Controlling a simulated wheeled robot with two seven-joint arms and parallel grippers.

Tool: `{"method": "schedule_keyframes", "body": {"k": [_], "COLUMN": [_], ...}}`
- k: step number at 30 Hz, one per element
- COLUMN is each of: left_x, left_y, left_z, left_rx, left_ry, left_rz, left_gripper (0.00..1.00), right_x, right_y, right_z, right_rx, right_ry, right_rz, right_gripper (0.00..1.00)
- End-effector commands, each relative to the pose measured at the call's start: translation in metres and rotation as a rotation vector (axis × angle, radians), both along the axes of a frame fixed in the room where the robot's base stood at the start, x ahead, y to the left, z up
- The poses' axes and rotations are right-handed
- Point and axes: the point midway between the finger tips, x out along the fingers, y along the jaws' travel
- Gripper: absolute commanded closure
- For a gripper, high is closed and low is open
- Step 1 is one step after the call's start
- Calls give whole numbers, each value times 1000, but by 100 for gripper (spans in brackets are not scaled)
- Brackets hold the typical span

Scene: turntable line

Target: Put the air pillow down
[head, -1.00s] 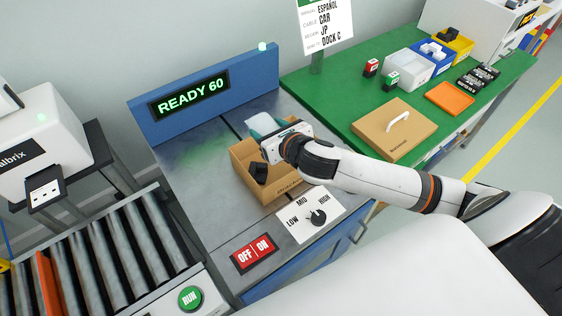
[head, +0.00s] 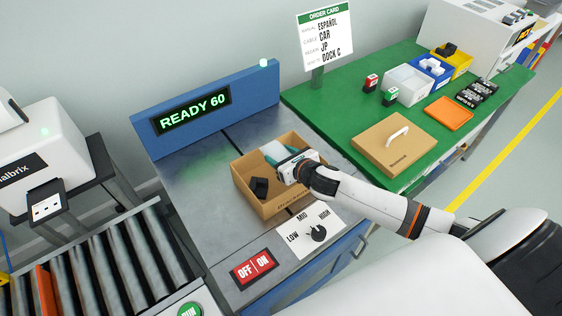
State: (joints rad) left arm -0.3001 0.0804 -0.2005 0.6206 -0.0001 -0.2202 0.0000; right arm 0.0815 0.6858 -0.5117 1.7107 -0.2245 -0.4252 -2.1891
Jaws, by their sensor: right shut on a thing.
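My right gripper (head: 284,160) reaches from the right into the open cardboard box (head: 283,207) on the grey metal worktop. It is shut on the air pillow (head: 271,148), a pale, whitish piece at the box's back right. The pillow is partly hidden by the gripper, and I cannot tell whether it touches the box floor. A small black object (head: 259,187) lies in the left part of the box. My left gripper is not in view.
A blue panel reads "READY 60" (head: 191,111). A dial plate (head: 310,231) and an OFF/ON switch (head: 254,269) sit in front of the box. A green table (head: 343,108) at right holds a cardboard lid (head: 394,145), bins and an orange tray (head: 449,113). Rollers (head: 110,260) lie at left.

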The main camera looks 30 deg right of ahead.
Motion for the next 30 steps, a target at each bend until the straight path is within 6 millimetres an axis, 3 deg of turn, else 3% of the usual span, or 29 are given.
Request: {"method": "schedule_keyframes", "body": {"k": [3, 6, 28, 29, 30], "left_x": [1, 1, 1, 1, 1], "left_y": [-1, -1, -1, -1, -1], "left_z": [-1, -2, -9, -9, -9], "left_rx": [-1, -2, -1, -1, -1], "left_ry": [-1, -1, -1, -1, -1], "left_rz": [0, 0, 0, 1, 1], "left_gripper": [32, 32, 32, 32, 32], "right_x": [0, 0, -1, -2, -2], "right_y": [0, 0, 0, 0, 0], "right_z": [-19, -25, -39, -40, -41], "right_rx": [3, 1, -1, -1, -1], "right_ry": [3, 1, 7, 8, 9], "right_rz": [-2, -2, 0, 0, 0], "right_gripper": [69, 69, 69, 43, 36]}}
